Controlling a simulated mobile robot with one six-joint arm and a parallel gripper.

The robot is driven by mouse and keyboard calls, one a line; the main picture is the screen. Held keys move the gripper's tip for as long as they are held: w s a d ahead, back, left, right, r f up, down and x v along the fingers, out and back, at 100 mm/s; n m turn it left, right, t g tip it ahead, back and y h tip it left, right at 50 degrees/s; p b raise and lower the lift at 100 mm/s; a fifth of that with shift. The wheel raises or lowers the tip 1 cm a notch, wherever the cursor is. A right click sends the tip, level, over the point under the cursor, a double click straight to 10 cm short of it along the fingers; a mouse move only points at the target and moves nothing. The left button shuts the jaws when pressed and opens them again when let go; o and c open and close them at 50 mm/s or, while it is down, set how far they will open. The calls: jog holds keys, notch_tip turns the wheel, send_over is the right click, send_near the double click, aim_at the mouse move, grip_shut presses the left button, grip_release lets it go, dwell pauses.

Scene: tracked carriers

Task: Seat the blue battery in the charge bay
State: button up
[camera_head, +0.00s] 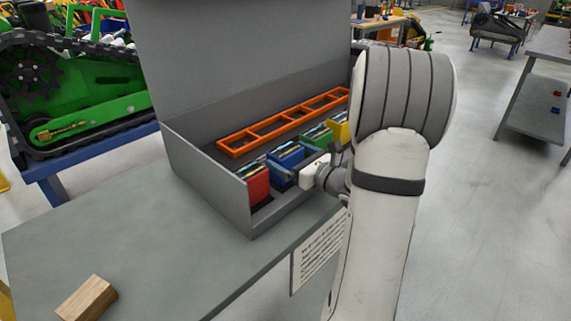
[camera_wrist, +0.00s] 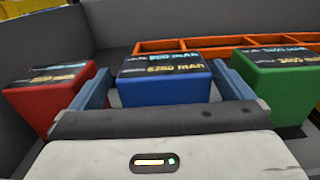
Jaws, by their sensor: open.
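The blue battery (camera_wrist: 163,78) stands in a row inside a grey bin, between a red battery (camera_wrist: 50,95) and a green battery (camera_wrist: 282,85). The blue battery also shows in the head view (camera_head: 287,164), partly hidden by my gripper. My gripper (camera_wrist: 164,85) is open, with one finger on each side of the blue battery. I cannot tell whether the fingers touch it. In the head view my gripper (camera_head: 296,172) reaches over the bin's front edge. Behind the batteries lies an orange frame (camera_head: 250,136) with several empty compartments. I see nothing clearly marked as the charge bay.
The grey bin (camera_head: 207,172) has a tall back panel and side wall. A yellow battery (camera_head: 338,131) stands at the row's far end. A wooden block (camera_head: 87,299) lies on the grey table (camera_head: 130,235), otherwise clear at left. A green tracked machine (camera_head: 95,110) stands behind.

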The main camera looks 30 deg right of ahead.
aim_at(281, 150)
jog(key=x, duration=0.4)
jog(key=shift+w+d, duration=0.1)
jog(key=shift+w, duration=0.05)
jog(key=shift+c, duration=0.2)
jog(key=c, duration=1.5)
notch_tip(281, 150, up, 9)
jog(key=shift+r+p, duration=0.2)
jog(key=shift+p, duration=0.7)
jog(key=r+p+x, duration=0.1)
jog(key=p+x, duration=0.2)
jog(key=x, duration=0.3)
jog(key=p+x, duration=0.4)
jog(key=x, duration=0.2)
jog(key=r+p+x, duration=0.1)
jog(key=p+x, duration=0.3)
jog(key=x, duration=0.3)
jog(key=shift+a+r, duration=0.3)
jog(key=shift+a, duration=0.1)
